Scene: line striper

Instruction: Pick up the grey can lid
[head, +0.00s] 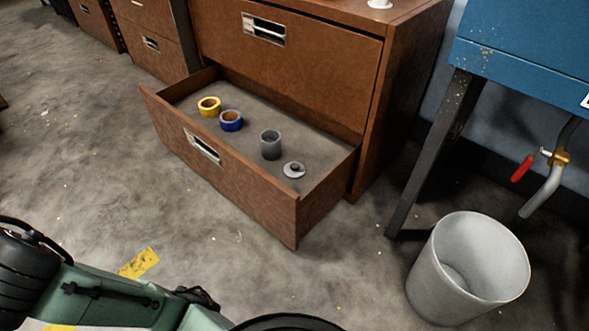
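The grey can lid (294,170) is a small round disc with a raised knob. It lies flat in the open bottom drawer (240,188) of a brown cabinet, near the drawer's right end. A grey can (270,145) stands upright just left of and behind the lid, apart from it. My arm shows at the lower left, well in front of the drawer. My gripper's fingers cannot be made out in the head view.
A blue tape roll (231,121) and a yellow tape roll (209,106) sit further left in the drawer. The closed upper drawer (285,60) overhangs its back. A white bin (467,270) and a blue bench (530,40) stand at the right. Bare floor lies before the drawer.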

